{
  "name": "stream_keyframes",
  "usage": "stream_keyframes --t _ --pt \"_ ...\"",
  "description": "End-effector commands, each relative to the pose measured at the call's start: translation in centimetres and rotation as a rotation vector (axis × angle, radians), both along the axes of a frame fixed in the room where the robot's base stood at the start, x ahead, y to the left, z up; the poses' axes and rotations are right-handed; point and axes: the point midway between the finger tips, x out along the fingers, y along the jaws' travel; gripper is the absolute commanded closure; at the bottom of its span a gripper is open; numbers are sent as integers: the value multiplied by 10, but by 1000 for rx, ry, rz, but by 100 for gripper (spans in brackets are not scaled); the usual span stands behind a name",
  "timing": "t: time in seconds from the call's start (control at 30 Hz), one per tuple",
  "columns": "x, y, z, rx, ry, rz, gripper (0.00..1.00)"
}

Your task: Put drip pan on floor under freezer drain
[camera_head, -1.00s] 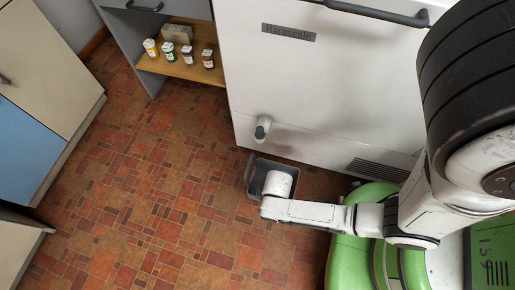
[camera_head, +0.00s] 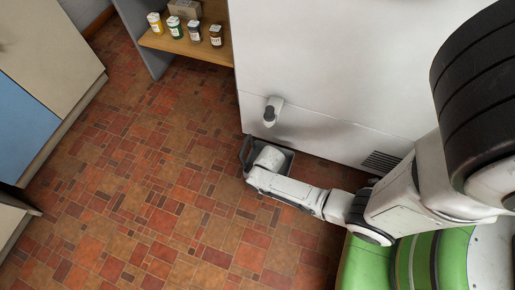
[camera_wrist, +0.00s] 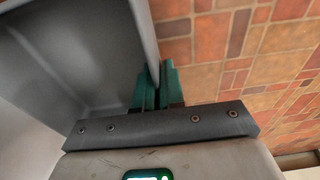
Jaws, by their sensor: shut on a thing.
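The drip pan (camera_head: 288,157) is a grey open tub at the foot of the white freezer (camera_head: 330,70), mostly hidden behind my arm in the head view. The freezer drain (camera_head: 271,111) is a short grey-and-white spout low on the freezer front, just above the pan in the picture. In the wrist view, my gripper's green fingers (camera_wrist: 158,88) are shut on the rim of the pan (camera_wrist: 70,50), with its hollow to the left. I cannot tell whether the pan touches the floor.
The tiled floor (camera_head: 140,190) is open to the left and front. A wooden shelf (camera_head: 190,43) with several jars and a box stands left of the freezer. Pale and blue cabinets (camera_head: 40,110) line the left side. A dark vent (camera_head: 381,162) is low on the freezer.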

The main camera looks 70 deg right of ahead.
Motion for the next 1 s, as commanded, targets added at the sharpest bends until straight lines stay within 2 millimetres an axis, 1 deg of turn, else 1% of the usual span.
stream_keyframes --t 0.03,0.13,0.27,0.37,0.43,0.5,0.6,0.87,1.0 --pt "6 -2 -11 0 -2 0 100" --pt "11 -6 -16 0 -1 0 100" --pt "14 -8 -19 -1 -1 1 100" --pt "18 -9 -25 0 -1 1 100" --pt "22 -12 -33 1 -1 -1 100" --pt "20 -11 -45 0 0 1 100" --pt "21 -11 -57 0 0 2 100" --pt "20 -12 -56 -1 -1 1 100" --pt "20 -12 -60 -1 -1 1 100"
